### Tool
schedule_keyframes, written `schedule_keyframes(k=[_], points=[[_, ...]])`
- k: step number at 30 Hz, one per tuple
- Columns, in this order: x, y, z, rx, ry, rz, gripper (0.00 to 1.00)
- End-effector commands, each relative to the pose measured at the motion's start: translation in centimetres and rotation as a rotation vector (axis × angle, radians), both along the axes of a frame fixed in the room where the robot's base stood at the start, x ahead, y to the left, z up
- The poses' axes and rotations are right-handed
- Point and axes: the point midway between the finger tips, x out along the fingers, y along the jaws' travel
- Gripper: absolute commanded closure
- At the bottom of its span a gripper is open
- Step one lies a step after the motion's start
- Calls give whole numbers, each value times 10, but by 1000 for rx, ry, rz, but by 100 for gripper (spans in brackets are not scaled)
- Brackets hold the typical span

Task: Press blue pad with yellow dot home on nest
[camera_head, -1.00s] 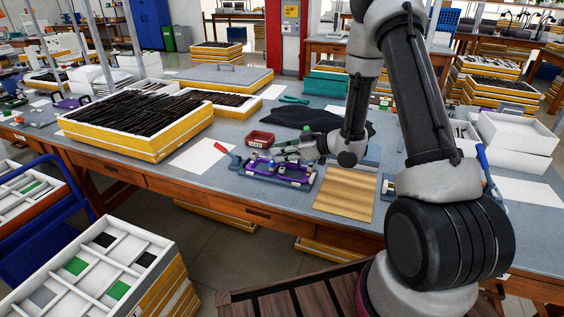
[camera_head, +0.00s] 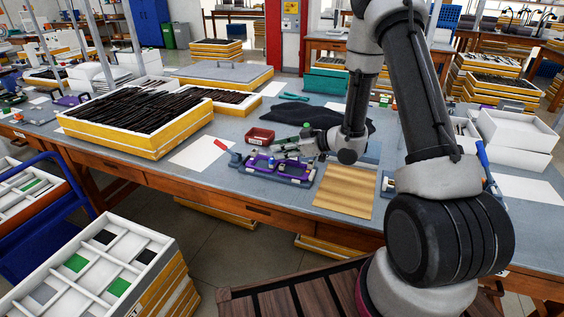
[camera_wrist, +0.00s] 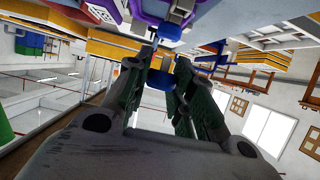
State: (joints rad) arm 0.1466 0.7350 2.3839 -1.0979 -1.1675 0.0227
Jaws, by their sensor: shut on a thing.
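A purple eyeglass frame (camera_head: 262,160) lies in a blue fixture (camera_head: 300,180) at the front of the bench. In the wrist view part of the purple piece (camera_wrist: 148,9) shows at the top, with a blue round piece (camera_wrist: 170,32) beside it, beyond my fingertips. My gripper (camera_head: 277,147) is just above the back of the fixture, pointing left. In the wrist view its fingers (camera_wrist: 163,58) are closed around a blue pad (camera_wrist: 157,78). I see no yellow dot on the pad. The head view is too small to show the pad or whether it touches the nest.
A red bin (camera_head: 260,136) stands close behind the fixture. A red handle (camera_head: 221,143) is at the fixture's left, over white paper. A wooden board (camera_head: 345,192) lies to the right, and a black cloth (camera_head: 310,115) lies behind. A tray of dark frames (camera_head: 135,138) is at left.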

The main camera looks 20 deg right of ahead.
Motion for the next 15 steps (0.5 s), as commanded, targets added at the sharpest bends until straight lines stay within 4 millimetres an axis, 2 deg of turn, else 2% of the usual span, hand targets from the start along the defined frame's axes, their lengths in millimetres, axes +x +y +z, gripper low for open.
schedule_keyframes(k=[5,10,15], points=[[0,0,-16,0,2,-1,87],[0,0,-41,1,1,0,87],[0,0,-45,-1,-1,-1,87]])
